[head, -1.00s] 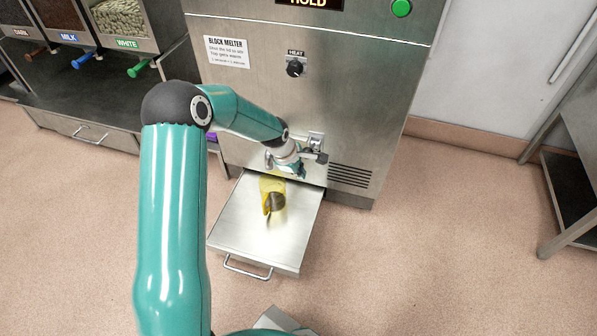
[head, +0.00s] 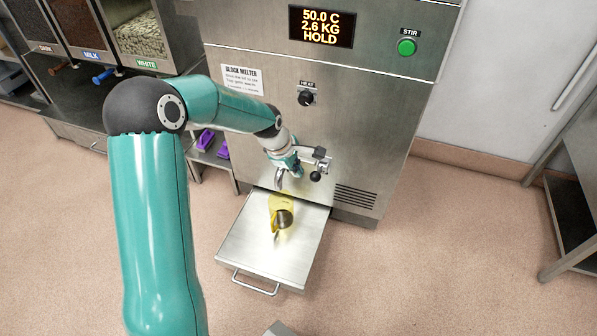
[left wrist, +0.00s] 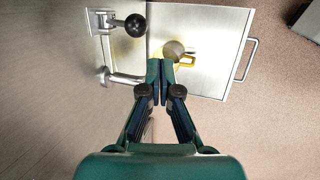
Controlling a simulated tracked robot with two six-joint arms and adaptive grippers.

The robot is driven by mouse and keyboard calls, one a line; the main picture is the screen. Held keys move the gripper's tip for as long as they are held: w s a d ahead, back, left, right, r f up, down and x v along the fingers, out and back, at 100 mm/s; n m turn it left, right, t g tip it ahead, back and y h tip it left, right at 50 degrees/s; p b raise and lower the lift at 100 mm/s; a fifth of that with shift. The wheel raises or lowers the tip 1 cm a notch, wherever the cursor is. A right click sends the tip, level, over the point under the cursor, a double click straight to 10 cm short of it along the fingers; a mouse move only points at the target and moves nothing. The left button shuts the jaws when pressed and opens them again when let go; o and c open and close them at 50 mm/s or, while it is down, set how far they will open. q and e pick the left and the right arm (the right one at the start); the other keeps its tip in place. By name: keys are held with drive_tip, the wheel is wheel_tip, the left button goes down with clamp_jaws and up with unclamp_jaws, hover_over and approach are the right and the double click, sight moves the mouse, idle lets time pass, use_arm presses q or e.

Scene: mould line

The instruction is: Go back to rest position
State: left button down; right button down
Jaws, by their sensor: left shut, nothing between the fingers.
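My left gripper (head: 284,177) is in front of the block melter (head: 372,95), just beside its tap (head: 318,165) and above the pulled-out tray. In the left wrist view its two fingers (left wrist: 160,68) are together with nothing between them. A jug with a yellow handle (head: 283,217) stands on the tray (head: 252,245) below the tap; the left wrist view shows part of it (left wrist: 174,50) beyond the fingertips. The tap's black knob (left wrist: 135,26) also shows there. My right gripper is in no view.
The melter display (head: 321,27) reads 50.0 C, 2.6 KG, HOLD. Purple items (head: 206,140) lie on a low shelf behind my left arm. A steel table (head: 575,205) stands at the right. The floor between is open.

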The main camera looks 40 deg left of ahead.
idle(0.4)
use_arm(q)
drive_tip(key=s+d+f+m+g+h, duration=0.1)
drive_tip(key=s+d+f+m+g, duration=0.1)
drive_tip(key=s+d+f, duration=0.55)
drive_tip(key=s+d+f+m+g+h, duration=0.2)
drive_tip(key=s+d+f+m, duration=0.15)
drive_tip(key=d+f, duration=0.6)
drive_tip(key=s+d+f+m, duration=0.3)
drive_tip(key=s+d+m, duration=0.65)
drive_tip(key=s, duration=0.35)
wheel_tip(320, 180, up, 33)
drive_tip(key=w+a+m+p, duration=0.1)
drive_tip(key=m+p, duration=0.3)
drive_tip(key=p, duration=2.8)
drive_tip(key=shift+w+t+p, duration=0.3)
drive_tip(key=shift+w+p, duration=0.05)
drive_tip(key=shift+w, duration=0.1)
